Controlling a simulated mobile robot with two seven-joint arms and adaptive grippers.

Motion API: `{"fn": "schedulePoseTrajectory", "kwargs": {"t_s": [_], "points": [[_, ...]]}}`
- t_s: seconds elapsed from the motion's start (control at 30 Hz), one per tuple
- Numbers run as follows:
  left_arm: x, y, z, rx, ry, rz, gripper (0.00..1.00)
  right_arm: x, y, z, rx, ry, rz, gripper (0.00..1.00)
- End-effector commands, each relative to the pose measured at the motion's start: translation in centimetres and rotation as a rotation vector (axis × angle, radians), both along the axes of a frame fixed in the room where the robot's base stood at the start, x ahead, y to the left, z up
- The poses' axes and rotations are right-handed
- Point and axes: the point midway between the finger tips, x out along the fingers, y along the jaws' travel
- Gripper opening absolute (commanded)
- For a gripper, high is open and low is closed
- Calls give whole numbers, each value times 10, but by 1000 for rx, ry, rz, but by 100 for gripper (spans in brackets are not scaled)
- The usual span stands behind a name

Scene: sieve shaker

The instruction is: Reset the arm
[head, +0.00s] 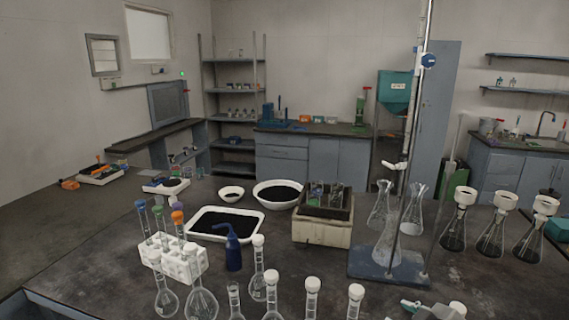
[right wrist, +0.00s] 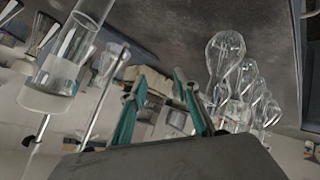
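My right gripper (head: 428,309) shows only in part at the bottom edge of the head view, right of the front row of stoppered flasks. In the right wrist view its two teal-lined fingers (right wrist: 157,82) stand apart with nothing held between them. Glass flasks (right wrist: 232,75) are to the right of the fingers, and a clear glass cylinder (right wrist: 62,72) is to the left. My left gripper is not in the head view. The sieve shaker, seemingly the cream box (head: 320,232) with a dark top, stands mid-table with small glass vessels on it.
Stoppered flasks (head: 258,280) line the front edge. A white tube rack (head: 178,262), blue wash bottle (head: 233,252) and white tray of black grains (head: 257,236) stand left. A stand base (head: 362,268) with a tall pole and funnel-topped flasks (head: 491,238) crowd the right.

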Motion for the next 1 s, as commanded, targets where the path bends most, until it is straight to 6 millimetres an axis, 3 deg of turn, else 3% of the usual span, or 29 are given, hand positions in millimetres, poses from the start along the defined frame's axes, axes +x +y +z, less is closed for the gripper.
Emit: {"fn": "schedulePoseTrajectory", "kwargs": {"t_s": [0.03,0.2,0.4,0.63,0.67,0.73,1.0], "points": [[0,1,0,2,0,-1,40,-21,-1,-18,-16,24,-23,31],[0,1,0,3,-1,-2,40,-85,-23,-59,-119,93,-119,31],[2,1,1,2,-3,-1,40,-152,-55,-85,-234,181,-222,31],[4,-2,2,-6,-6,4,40,-221,-89,-98,-353,285,-320,31],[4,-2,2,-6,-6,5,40,-226,-90,-101,-358,292,-324,31],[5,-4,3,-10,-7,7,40,-214,-76,-118,-304,269,-297,31],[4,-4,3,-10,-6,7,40,-199,-25,-178,-83,211,-232,31]]}}
